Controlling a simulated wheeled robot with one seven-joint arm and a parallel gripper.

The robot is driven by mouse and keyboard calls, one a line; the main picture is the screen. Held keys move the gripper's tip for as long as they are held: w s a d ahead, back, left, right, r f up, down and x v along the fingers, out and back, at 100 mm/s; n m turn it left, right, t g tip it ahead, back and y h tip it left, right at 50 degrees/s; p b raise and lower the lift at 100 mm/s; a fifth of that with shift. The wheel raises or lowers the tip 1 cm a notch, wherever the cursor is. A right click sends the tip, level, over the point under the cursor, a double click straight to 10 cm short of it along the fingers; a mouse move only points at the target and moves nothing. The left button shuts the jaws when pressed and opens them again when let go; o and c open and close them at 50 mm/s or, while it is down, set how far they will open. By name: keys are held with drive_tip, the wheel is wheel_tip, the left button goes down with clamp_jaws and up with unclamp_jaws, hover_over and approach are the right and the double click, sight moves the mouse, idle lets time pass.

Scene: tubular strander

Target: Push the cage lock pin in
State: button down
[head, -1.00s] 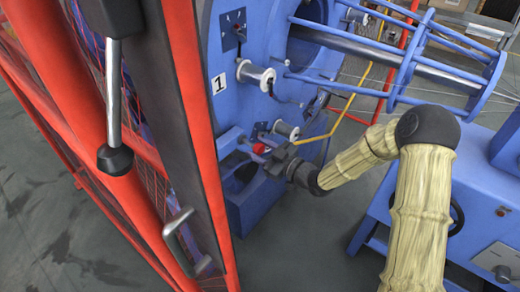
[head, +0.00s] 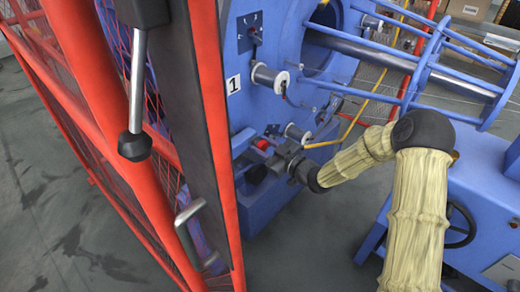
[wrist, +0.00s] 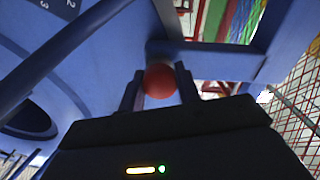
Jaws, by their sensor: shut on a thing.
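The cage lock pin shows as a red ball knob (head: 261,144) low on the blue machine frame, below the small spools. In the wrist view the red knob (wrist: 159,81) sits between the two dark fingers, against a blue bracket. My gripper (head: 271,151) reaches it from the right, and in the wrist view my gripper (wrist: 159,88) is shut on the knob. The pin's shaft behind the knob is hidden, so its depth cannot be told.
A red mesh guard door (head: 205,150) with a metal handle stands close on the left. A blue cabinet (head: 485,205) with a handwheel is at the right. The blue strander cage (head: 430,70) is above right. Bare grey floor lies between.

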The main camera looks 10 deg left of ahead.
drive_tip(key=shift+a, duration=0.1)
drive_tip(key=c, duration=1)
unclamp_jaws()
drive_tip(key=shift+a, duration=0.1)
drive_tip(key=v, duration=1.7)
drive_tip(key=shift+d+p, duration=0.25)
drive_tip(key=shift+p, duration=0.2)
